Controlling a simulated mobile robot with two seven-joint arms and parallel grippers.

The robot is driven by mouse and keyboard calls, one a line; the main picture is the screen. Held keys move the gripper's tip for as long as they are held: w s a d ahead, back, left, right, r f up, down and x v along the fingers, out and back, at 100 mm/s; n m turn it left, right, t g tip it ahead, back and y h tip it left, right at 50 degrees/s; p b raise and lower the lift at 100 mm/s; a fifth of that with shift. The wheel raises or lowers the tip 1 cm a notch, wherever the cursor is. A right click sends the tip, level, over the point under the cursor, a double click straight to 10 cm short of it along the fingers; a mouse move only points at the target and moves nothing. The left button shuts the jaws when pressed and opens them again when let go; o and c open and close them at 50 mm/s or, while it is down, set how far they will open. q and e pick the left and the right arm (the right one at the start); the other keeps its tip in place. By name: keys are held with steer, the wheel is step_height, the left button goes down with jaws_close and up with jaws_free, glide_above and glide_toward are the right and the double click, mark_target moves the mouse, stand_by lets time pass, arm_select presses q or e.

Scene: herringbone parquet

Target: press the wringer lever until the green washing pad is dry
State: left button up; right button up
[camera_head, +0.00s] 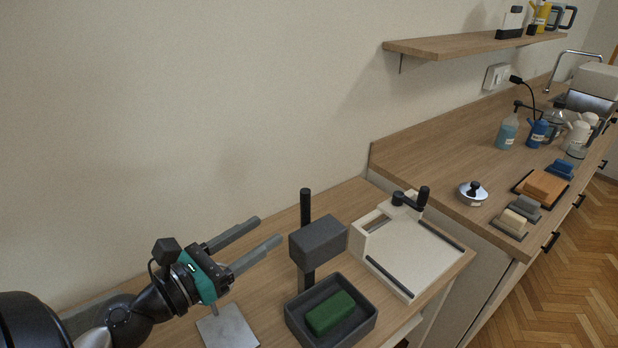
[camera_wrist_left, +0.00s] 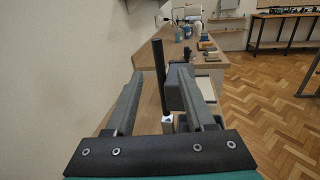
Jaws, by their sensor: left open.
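The green washing pad (camera_head: 331,313) lies in a dark grey tray (camera_head: 296,323) on the wooden worktop. A grey block (camera_head: 318,240) on a dark post stands behind the tray, apart from and above the pad. An upright black bar (camera_head: 305,205) rises by the block; I take these for the wringer and its lever. The bar (camera_wrist_left: 159,70) and the block (camera_wrist_left: 177,88) also show in the left wrist view. My left gripper (camera_head: 270,230) is open and empty, left of the bar, with its fingers pointing towards it. My right gripper is out of view.
A flat grey plate (camera_head: 228,328) lies left of the tray. A cream board (camera_head: 415,255) with a black crank stands to the right. The farther counter holds a lidded pot (camera_head: 472,192), bottles and sponges. A wall shelf (camera_head: 470,46) hangs above.

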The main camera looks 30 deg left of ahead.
mark_target(301, 201)
arm_select(q)
steer(key=shift+n, duration=0.3)
steer(key=p+x, duration=0.1)
steer(key=x, duration=0.3)
steer(key=p+x, duration=0.2)
steer(key=x, duration=0.2)
steer(key=p+x, duration=0.1)
steer(key=x, duration=0.4)
steer(key=shift+w+a+r+p, duration=0.15)
steer(key=shift+a+r+p, duration=0.05)
steer(key=shift+r+p, duration=0.2)
steer(key=shift+x, duration=0.9)
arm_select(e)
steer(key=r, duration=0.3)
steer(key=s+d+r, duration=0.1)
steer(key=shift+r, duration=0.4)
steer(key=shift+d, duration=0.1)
arm_select(q)
jaws_close()
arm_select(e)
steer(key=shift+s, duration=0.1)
